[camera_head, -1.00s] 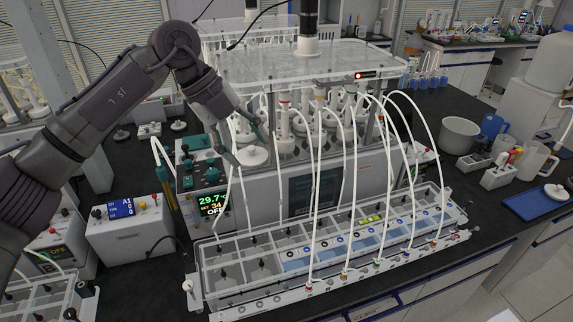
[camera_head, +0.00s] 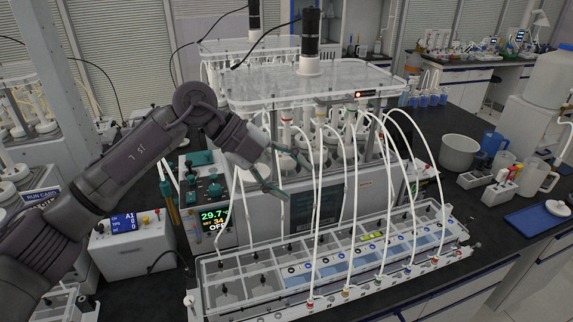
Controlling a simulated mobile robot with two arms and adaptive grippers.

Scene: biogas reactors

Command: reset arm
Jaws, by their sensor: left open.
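My left arm comes in from the left. My left gripper (camera_head: 297,180) is open, with its two teal fingers spread apart and nothing between them. It is in front of the reactor unit (camera_head: 270,208), above the back edge of the long clear compartment tray (camera_head: 229,270). The fingers overlap the white tubes in the picture; I cannot tell whether they touch. The gripper and wrist hide part of the reactor's left side. My right gripper is not in view.
White tubes (camera_head: 316,215) arch from the reactor top to the tray. A control box with a blue display (camera_head: 123,222) stands to the left. A grey pot (camera_head: 458,152), jugs and a blue tray (camera_head: 538,219) are on the right. The black bench between is partly clear.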

